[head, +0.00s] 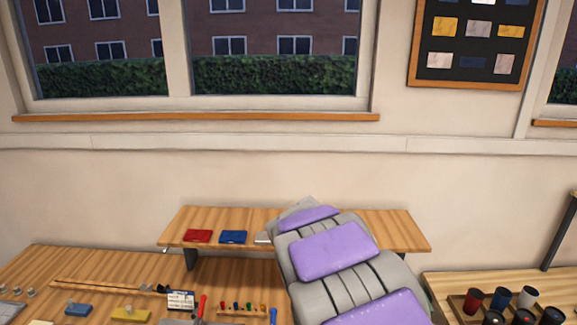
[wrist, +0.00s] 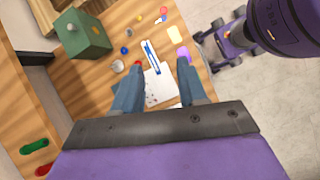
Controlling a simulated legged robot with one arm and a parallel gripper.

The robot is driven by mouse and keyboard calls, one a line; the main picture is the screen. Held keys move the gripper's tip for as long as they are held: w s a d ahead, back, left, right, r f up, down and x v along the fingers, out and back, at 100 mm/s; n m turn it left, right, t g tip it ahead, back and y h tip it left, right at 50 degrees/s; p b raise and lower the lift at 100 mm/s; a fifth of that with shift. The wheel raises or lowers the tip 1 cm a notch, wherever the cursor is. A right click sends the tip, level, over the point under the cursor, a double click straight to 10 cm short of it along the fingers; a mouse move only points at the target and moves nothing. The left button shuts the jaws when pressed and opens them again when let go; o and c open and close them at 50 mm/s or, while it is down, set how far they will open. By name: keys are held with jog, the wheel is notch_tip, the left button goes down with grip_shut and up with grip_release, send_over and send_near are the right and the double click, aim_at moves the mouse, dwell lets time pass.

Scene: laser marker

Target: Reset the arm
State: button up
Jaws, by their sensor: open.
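My gripper (wrist: 160,68) shows in the wrist view with its two blue-grey fingers spread wide. It is open and nothing is held between the fingers. Below and beyond the fingers lies a wooden tabletop (wrist: 95,88). A white sheet (wrist: 160,88) with a blue-and-white slim item lies on it, seen between the fingers. In the head view my grey arm with purple pads reaches up from the bottom edge across the middle of the bench. My gripper cannot be made out there.
A green box (wrist: 82,33) stands left of the fingers in the wrist view. In the head view a raised shelf (head: 345,228) holds a red item (head: 198,236) and a blue item (head: 233,237). A tray of several cups (head: 528,297) stands at right. A window (head: 270,60) is behind.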

jog(key=s+f+m+y+b, duration=0.3)
jog(key=s+m, duration=0.4)
jog(key=s, duration=0.7)
jog(key=s+f+m+y+b, duration=0.3)
jog(key=s+m, duration=0.4)
jog(key=s, duration=0.8)
jog(key=shift+s+a+g, duration=0.15)
jog(key=shift+s+g, duration=0.1)
jog(key=shift+g, duration=0.15)
